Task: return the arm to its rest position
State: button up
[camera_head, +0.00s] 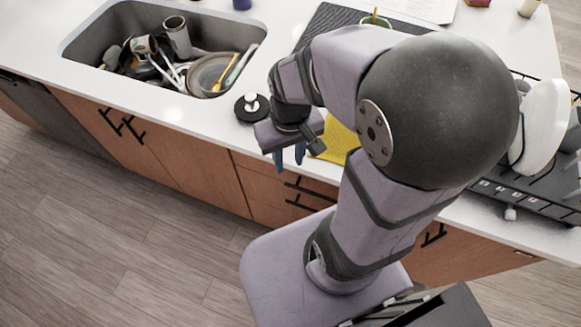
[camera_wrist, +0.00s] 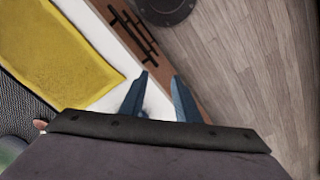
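My gripper (camera_head: 289,157) hangs at the front edge of the white counter in the head view, its fingers pointing down. In the wrist view its two blue fingers (camera_wrist: 160,98) stand apart with nothing between them. My arm is folded above my base, with the elbow high over the counter. The arm hides part of the counter behind it.
A yellow cloth (camera_head: 340,138) lies on the counter (camera_head: 180,105) close to the gripper; it also shows in the wrist view (camera_wrist: 55,52). A sink (camera_head: 88,42) with dishes is at left. A dark dish rack (camera_head: 530,193) with plates is at right. The floor (camera_head: 120,230) is clear.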

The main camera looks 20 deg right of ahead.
jog(key=shift+s+a+f, duration=0.15)
jog(key=shift+s+f, duration=0.05)
jog(key=shift+s, duration=0.45)
jog(key=shift+s+a+f, duration=0.15)
jog(key=shift+s+f, duration=0.05)
jog(key=shift+s, duration=0.4)
jog(key=shift+o, duration=0.5)
jog(key=shift+w, duration=0.15)
